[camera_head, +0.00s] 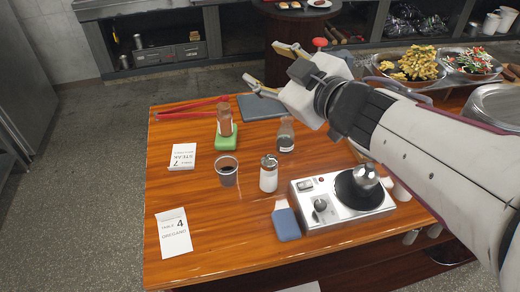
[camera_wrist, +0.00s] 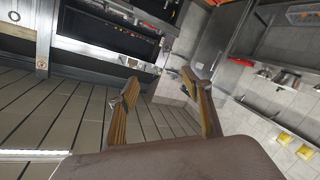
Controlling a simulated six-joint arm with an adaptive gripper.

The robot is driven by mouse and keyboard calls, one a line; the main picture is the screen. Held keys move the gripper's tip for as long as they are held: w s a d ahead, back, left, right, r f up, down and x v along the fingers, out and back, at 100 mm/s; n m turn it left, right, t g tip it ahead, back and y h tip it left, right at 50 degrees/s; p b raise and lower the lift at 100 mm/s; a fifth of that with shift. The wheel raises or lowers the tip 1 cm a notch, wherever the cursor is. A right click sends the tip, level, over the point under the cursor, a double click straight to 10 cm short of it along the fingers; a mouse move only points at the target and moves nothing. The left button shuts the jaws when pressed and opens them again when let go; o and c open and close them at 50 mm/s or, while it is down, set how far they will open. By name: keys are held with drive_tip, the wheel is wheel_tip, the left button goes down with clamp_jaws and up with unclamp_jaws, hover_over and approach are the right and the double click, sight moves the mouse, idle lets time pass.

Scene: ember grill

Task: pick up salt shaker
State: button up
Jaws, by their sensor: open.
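The salt shaker (camera_head: 268,180) looks like a small clear jar with white contents and a metal cap. It stands upright on the wooden table (camera_head: 190,220), left of the hot plate, in the head view. My gripper (camera_head: 262,63) is open and empty, raised above the table's far edge, well away from the shaker. The wrist view shows its two spread fingers (camera_wrist: 160,82) with nothing between them. The shaker does not show in the wrist view, which faces the floor and kitchen fittings.
A blue sponge (camera_head: 286,225) lies in front.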

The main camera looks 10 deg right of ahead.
wheel_tip(320, 180, down, 5)
drive_tip(key=a+n+g+y, duration=0.2)
drive_tip(key=y, duration=0.1)
drive_tip(key=g+y, duration=0.3)
drive_tip(key=g, duration=0.2)
hover_over(277, 165)
drive_tip(key=s, duration=0.1)
wheel_tip(277, 165, down, 13)
drive_tip(key=shift+m+g+y, duration=0.3)
drive_tip(key=shift+m+g, duration=0.1)
drive_tip(key=d+f, duration=0.1)
drive_tip(key=s+d+f, duration=0.1)
drive_tip(key=d, duration=0.1)
drive_tip(key=s+d+f, duration=0.1)
drive_tip(key=shift+s+d+f, duration=0.15)
drive_tip(key=shift+d+f, duration=0.05)
drive_tip(key=shift+d, duration=0.15)
drive_tip(key=shift+d+f, duration=0.15)
drive_tip(key=shift+d, duration=0.1)
drive_tip(key=shift+x, duration=1.3)
